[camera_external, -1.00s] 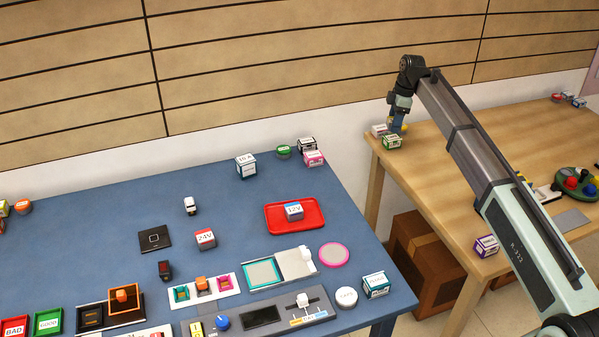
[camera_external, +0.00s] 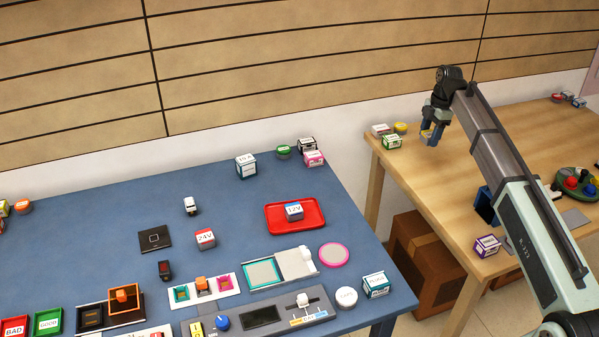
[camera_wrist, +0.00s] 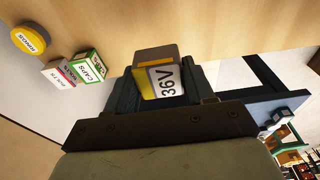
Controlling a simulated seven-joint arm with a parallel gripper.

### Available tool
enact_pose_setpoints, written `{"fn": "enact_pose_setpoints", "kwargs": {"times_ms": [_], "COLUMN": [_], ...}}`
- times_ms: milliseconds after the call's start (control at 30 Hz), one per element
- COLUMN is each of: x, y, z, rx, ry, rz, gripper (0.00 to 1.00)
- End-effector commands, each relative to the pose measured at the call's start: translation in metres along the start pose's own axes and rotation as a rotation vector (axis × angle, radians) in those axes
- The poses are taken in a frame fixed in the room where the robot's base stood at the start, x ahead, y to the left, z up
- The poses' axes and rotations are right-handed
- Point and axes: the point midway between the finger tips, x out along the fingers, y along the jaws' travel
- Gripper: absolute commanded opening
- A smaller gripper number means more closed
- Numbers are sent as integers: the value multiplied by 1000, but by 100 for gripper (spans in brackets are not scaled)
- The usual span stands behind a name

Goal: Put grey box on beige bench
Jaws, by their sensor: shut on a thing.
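A small box (camera_wrist: 158,78) with grey and yellow sides and a white "36V" label is between my gripper's fingers in the wrist view. My gripper (camera_external: 433,134) is shut on it. In the external view only a bit of yellow shows at the fingertips. The beige bench (camera_external: 455,175) is the light wooden table on the right. My gripper is over its far left part, and I cannot tell whether the box touches the surface.
A green-and-white box (camera_external: 392,142), a white-and-red box (camera_external: 380,130) and a yellow round tin (camera_external: 400,128) stand left of my gripper. A purple box (camera_external: 487,245) is near the front edge. The blue table (camera_external: 120,205) holds many items.

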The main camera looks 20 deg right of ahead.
Motion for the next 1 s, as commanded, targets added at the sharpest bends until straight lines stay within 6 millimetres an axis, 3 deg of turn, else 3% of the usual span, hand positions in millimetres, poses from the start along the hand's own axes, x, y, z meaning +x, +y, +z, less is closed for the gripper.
{"fn": "enact_pose_setpoints", "kwargs": {"times_ms": [267, 533, 1000], "x": [10, 51, 96], "y": [0, -1, 0], "z": [1, 7, 14], "rx": [-7, -5, -5], "ry": [0, 0, 0], "rz": [-1, -1, 0], "gripper": [22, 22, 22]}}
